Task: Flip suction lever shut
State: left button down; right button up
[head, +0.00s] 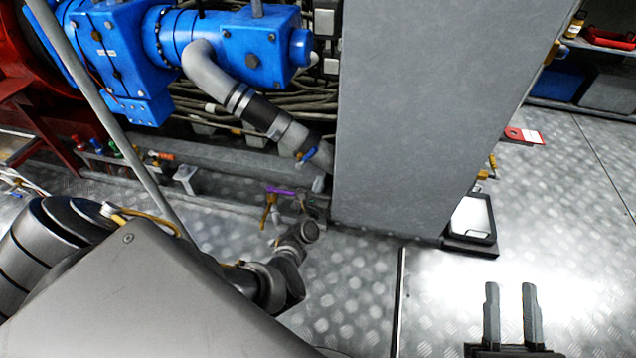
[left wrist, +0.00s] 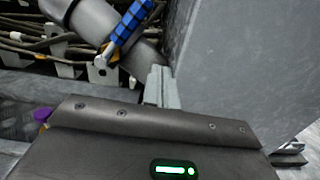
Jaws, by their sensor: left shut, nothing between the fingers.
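The suction lever has a blue handle (head: 307,156) and sits on the lower end of the grey suction pipe (head: 210,70), beside the tall grey cabinet. In the left wrist view the blue handle (left wrist: 130,22) slants up to the right, across the pipe (left wrist: 95,20). My left gripper (head: 320,183) is small and partly hidden in the head view, just below the lever. In the left wrist view its fingers (left wrist: 158,80) are together and empty, below and right of the handle, apart from it in the picture. My right gripper (head: 511,288) is open and empty over the floor.
The grey cabinet (head: 420,110) stands close to the right of the lever. A purple-handled valve (head: 280,190) is left of my left gripper. Cables (left wrist: 30,45) run behind the pipe. A blue pump (head: 240,50) is above. The floor at right is mostly clear.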

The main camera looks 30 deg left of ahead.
pick_arm(q)
jog(key=shift+s+d, duration=0.3)
jog(key=shift+s, duration=0.35)
pick_arm(e)
jog(key=shift+a+f+g, duration=0.45)
jog(key=shift+f+g, duration=0.3)
jog(key=shift+g, duration=0.05)
